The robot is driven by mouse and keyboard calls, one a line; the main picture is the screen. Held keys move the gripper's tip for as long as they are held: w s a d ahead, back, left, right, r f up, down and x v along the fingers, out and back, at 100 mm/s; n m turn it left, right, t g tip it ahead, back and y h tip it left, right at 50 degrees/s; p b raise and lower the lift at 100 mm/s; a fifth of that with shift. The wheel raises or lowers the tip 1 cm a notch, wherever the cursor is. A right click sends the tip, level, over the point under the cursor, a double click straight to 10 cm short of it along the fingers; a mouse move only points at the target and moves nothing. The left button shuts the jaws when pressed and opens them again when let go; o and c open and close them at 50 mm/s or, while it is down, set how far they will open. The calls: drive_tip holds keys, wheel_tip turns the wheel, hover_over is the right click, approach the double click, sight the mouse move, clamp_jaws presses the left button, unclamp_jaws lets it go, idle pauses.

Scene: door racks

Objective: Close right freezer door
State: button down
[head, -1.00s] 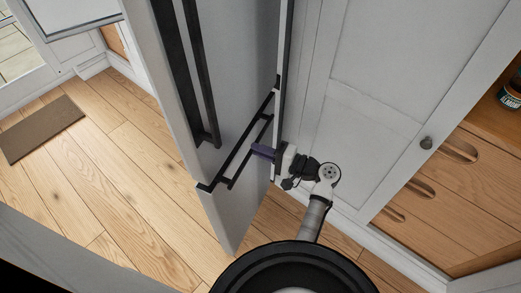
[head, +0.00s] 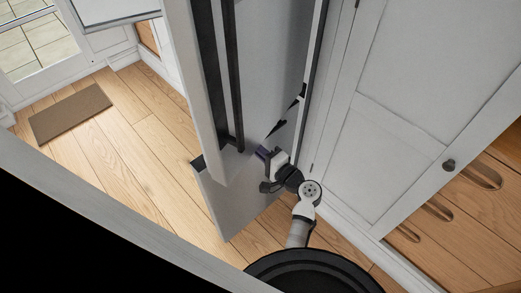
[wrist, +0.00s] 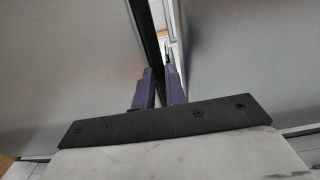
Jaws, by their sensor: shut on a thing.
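The freezer door (head: 233,196) is a tall pale grey panel, swung out at an angle to the cabinet front in the head view. Black handle pieces (head: 288,112) show on its face, partly hidden. My gripper (head: 266,153) has purple fingers and is low against the door. In the wrist view my gripper (wrist: 160,90) has its fingers close together on a dark strip (wrist: 147,40) between two grey panels. It is shut on part of the door; I cannot tell whether edge or handle. The contact point is mostly hidden by the fingers.
A brown mat (head: 70,113) lies on the wooden floor (head: 150,165) at left, which is mostly clear.

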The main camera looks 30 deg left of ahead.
drive_tip(key=c, duration=1.4)
unclamp_jaws()
drive_tip(key=shift+c, duration=0.2)
drive_tip(key=shift+r, duration=0.1)
drive_tip(key=shift+d, duration=0.1)
